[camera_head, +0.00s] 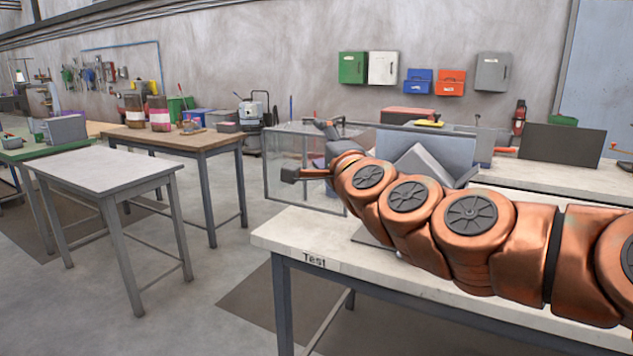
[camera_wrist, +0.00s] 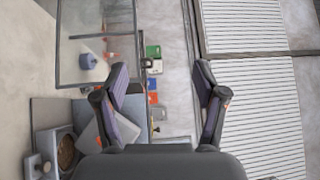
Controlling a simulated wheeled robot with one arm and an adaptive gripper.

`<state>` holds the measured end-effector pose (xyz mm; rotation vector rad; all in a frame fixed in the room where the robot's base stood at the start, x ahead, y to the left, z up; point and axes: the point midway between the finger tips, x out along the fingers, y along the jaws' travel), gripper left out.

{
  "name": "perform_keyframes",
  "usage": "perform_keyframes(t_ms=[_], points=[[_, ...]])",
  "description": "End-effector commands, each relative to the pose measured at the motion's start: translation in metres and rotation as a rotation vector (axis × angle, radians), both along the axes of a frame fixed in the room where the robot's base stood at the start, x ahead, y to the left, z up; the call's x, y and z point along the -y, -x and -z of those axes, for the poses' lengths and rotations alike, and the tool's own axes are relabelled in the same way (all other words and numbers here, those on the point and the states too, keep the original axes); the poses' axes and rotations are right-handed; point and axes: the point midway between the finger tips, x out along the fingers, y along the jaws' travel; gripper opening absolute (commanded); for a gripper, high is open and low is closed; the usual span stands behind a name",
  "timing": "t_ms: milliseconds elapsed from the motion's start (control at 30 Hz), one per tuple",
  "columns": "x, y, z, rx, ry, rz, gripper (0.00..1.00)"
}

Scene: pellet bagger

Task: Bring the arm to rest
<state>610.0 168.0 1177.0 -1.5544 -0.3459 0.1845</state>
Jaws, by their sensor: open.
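My gripper (camera_head: 308,152) is at the left end of my orange arm, which stretches across the picture above the table marked "Test" (camera_head: 290,236). In the wrist view my gripper (camera_wrist: 162,85) has its two dark fingers spread wide, with nothing between them. The gripper is in front of a clear glass box (camera_head: 283,165) in the head view. Part of the table and of a grey machine with a slanted panel (camera_head: 422,160) is hidden behind my arm.
The clear box (camera_wrist: 95,50) and a grey unit with a round opening (camera_wrist: 68,152) are at the left in the wrist view. A bare grey table (camera_head: 105,168) and a wooden table (camera_head: 190,140) stand left. Open floor (camera_head: 215,270) lies between the tables.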

Motion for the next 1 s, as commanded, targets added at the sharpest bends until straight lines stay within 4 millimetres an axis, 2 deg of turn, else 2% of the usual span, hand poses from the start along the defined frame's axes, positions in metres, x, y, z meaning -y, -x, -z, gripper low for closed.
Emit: perform_keyframes(t_ms=[33,67,233,333,467,667,800,1000], points=[[-0.009,0.012,-0.009,-0.004,0.081,-0.045,0.71],[-0.016,0.020,-0.006,-0.012,0.132,-0.077,0.71],[-0.040,0.065,0.017,-0.064,0.417,-0.241,0.71],[-0.042,0.091,0.040,-0.116,0.583,-0.329,0.71],[-0.033,0.130,0.077,-0.211,0.792,-0.442,0.71],[0.011,0.196,0.131,-0.413,1.073,-0.606,0.71],[0.057,0.253,0.161,-0.599,1.228,-0.724,0.71],[0.124,0.343,0.181,-0.898,1.351,-0.894,0.71]])
